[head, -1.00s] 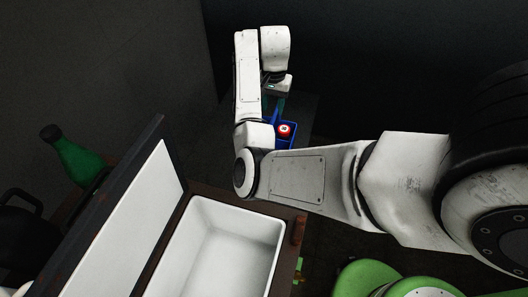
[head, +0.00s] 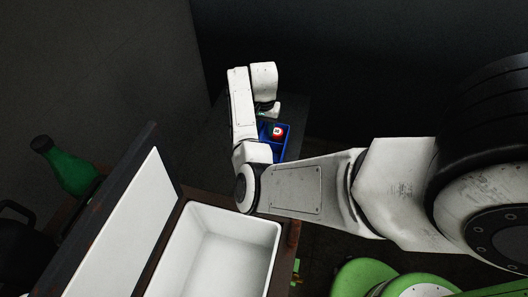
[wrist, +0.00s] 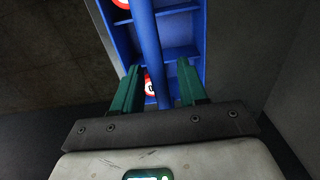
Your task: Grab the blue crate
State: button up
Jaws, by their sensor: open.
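The blue crate (head: 286,143) stands on a dark surface beyond my elbow in the head view, partly hidden by my arm. A red item with a white label (head: 277,131) sits in it. In the wrist view the crate (wrist: 187,26) shows its compartments and a long blue bar (wrist: 146,40) along its middle. My gripper (wrist: 159,66) is open, with one green finger on each side of the bar. I cannot tell whether the fingers touch it. Red-and-white round items show in two compartments. In the head view my gripper (head: 263,114) is at the crate's far left, its fingers mostly hidden.
A white open basin (head: 215,250) in a dark wooden frame is at the front, with a raised lid (head: 130,225) to its left. Green rounded shapes (head: 365,278) are at the bottom right. Dark walls stand behind.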

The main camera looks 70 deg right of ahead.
jog(key=shift+f, duration=0.25)
dwell(0.5)
grip_shut()
dwell(1.4)
